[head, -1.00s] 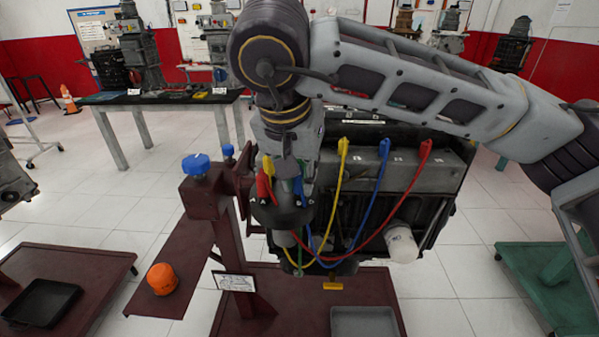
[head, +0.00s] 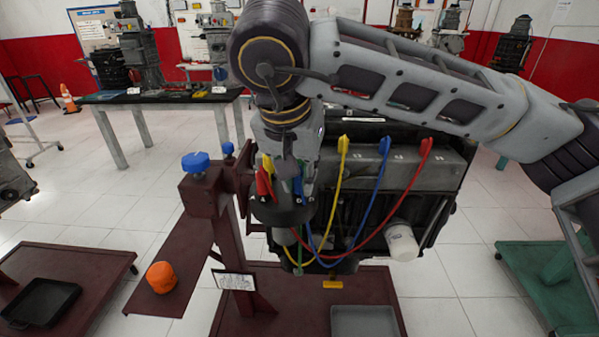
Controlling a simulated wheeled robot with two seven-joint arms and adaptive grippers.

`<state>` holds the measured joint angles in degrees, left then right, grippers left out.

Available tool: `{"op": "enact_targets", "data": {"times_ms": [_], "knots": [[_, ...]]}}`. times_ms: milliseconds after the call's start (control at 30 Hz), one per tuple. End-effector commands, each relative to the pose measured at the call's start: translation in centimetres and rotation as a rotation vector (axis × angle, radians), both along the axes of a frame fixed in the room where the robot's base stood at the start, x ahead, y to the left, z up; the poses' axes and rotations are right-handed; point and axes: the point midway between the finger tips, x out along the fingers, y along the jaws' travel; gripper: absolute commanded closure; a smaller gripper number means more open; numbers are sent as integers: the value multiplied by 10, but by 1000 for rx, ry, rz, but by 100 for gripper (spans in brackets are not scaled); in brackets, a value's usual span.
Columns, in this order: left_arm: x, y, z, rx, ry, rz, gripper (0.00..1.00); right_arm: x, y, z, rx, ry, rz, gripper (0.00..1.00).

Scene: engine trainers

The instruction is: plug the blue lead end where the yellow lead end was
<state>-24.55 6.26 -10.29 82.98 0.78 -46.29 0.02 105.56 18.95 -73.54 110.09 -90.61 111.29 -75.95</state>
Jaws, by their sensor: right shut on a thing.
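My right gripper (head: 288,171) is at the round dark cap (head: 281,211) on the left end of the engine (head: 395,165). Its fingers look closed at the blue lead end (head: 298,187), which is partly hidden by the fingers; whether it is seated in the cap I cannot tell. The yellow lead end (head: 267,163) and red lead end (head: 264,186) are at the left side of the cap. The other ends of the yellow lead (head: 342,146), blue lead (head: 384,147) and red lead (head: 425,148) stand on top of the engine. My left gripper is out of view.
The maroon stand post (head: 229,235) with a blue knob (head: 195,162) is just left of the cap. An orange part (head: 161,277) lies on the stand's shelf. A grey tray (head: 366,322) sits below the engine. My right forearm passes above the engine.

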Motion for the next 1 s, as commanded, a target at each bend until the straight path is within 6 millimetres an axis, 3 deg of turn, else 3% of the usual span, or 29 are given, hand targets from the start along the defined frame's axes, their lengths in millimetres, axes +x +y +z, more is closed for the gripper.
{"op": "enact_targets", "data": {"times_ms": [367,400,567,1000], "knots": [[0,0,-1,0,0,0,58,0,0,-2,0,0,0,97],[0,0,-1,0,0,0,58,0,0,-1,0,0,0,75],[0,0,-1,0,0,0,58,0,0,-1,0,0,0,55],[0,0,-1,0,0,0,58,-1,0,1,0,-1,0,55]]}}
